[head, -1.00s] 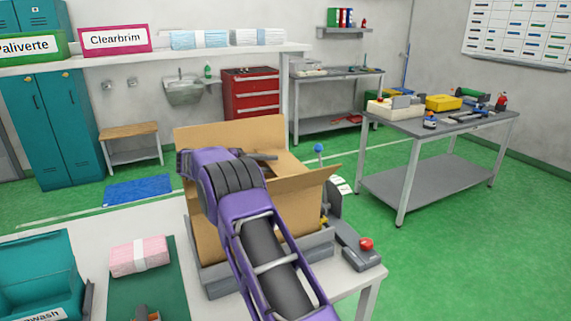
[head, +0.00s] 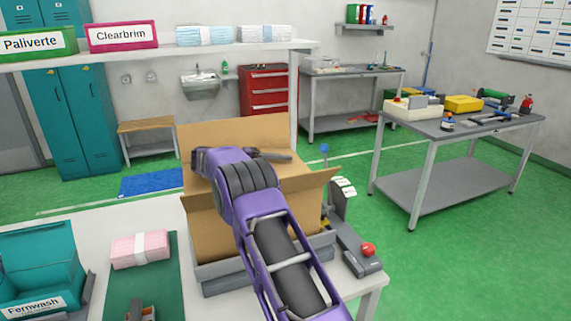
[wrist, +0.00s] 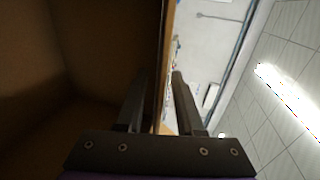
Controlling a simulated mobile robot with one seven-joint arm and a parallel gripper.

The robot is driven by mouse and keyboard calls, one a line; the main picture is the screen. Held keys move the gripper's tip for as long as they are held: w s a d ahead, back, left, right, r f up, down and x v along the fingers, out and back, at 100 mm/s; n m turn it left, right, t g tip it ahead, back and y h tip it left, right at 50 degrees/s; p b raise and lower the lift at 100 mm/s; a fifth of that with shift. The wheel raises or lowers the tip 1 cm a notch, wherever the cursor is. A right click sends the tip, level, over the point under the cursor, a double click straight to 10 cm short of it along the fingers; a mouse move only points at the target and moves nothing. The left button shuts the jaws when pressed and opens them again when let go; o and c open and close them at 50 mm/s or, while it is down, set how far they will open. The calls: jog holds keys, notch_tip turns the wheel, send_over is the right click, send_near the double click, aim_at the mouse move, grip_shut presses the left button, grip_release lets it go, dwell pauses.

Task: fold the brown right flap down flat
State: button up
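An open brown cardboard box (head: 205,235) stands in a grey tray on the white bench. Its back flap (head: 235,133) stands upright. The dark box interior fills the left side.
A grey device with a red button (head: 368,248) sits right of the box. A pink banded pack (head: 140,249) and a teal bin (head: 40,265) are at the left. Shelf bins and mask packs (head: 207,36) are behind.

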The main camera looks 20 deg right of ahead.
dwell(0.3)
grip_shut()
dwell(1.3)
